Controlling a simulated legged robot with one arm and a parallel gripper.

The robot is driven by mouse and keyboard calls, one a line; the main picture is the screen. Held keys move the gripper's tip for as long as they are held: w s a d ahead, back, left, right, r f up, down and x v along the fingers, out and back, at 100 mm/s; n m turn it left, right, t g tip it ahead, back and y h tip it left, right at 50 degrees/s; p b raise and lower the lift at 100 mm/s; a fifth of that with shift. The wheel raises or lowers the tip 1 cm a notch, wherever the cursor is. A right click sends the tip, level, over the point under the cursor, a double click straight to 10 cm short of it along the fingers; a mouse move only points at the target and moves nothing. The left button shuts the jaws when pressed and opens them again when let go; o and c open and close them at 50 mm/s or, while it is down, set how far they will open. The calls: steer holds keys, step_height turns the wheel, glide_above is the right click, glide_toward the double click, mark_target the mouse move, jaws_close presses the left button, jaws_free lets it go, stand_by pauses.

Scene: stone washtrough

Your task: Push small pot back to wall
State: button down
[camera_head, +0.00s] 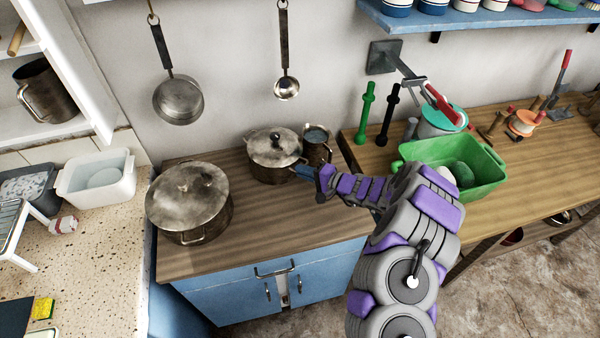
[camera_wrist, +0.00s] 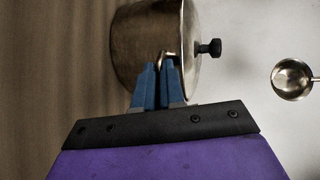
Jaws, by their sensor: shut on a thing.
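The small pot (camera_head: 268,168) is a worn metal pot with a lid and a dark knob. It stands upright on the wooden counter near the back wall, right of a larger lidded pot. My gripper (camera_head: 300,171) reaches it from the right at low height. In the wrist view the small pot (camera_wrist: 142,48) appears sideways, and the blue fingers of my gripper (camera_wrist: 165,72) are closed around its side handle. The fingers hide most of that handle. In the head view, the gap behind the pot is hard to judge.
A larger pot (camera_head: 185,210) stands front left on the wooden counter (camera_head: 245,230). A small metal mug (camera_head: 316,152) is close behind my gripper. A green tub (camera_head: 490,178) stands to the right. A pan (camera_head: 178,100) and ladle (camera_head: 287,88) hang on the wall.

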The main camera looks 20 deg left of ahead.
steer(key=c, duration=1.1)
jaws_free()
steer(key=shift+c, duration=0.2)
steer(key=p+v, duration=0.3)
steer(key=v, duration=1.4)
steer(key=shift+d, duration=0.2)
steer(key=shift+r, duration=0.1)
